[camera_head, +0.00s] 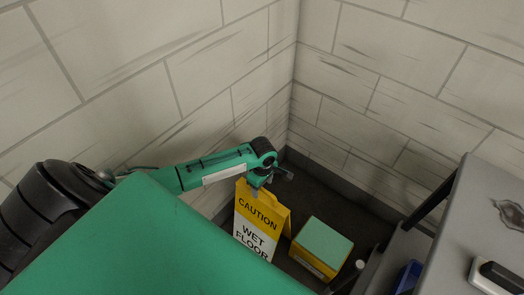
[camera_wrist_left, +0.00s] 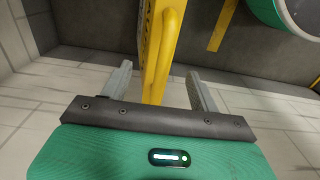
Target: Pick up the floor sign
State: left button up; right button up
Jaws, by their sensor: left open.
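The floor sign (camera_head: 258,222) is a yellow and white folding board reading "CAUTION WET FLOOR". It stands on the dark floor near the corner. My left gripper (camera_head: 270,180) is at the sign's top edge in the head view. In the left wrist view the sign's yellow top (camera_wrist_left: 160,50) runs between the two grey fingers of the left gripper (camera_wrist_left: 158,85). The fingers are apart, one on each side, with gaps to the sign. The sign's lower part is cut off by the green surface in the head view. My right gripper is not in view.
A box with a green top and yellow sides (camera_head: 322,246) stands on the floor just right of the sign. A grey cart or table (camera_head: 480,215) with dark posts is at the right, holding a blue item (camera_head: 408,277). Block walls (camera_head: 340,90) close the corner behind.

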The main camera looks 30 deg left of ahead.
aim_at(262, 196)
pick_arm(q)
notch_tip(262, 196, down, 6)
jog(key=shift+r+b, duration=0.1)
jog(key=shift+b, duration=0.5)
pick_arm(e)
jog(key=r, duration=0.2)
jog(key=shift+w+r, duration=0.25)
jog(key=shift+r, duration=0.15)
pick_arm(q)
jog(key=shift+s, duration=0.1)
grip_shut()
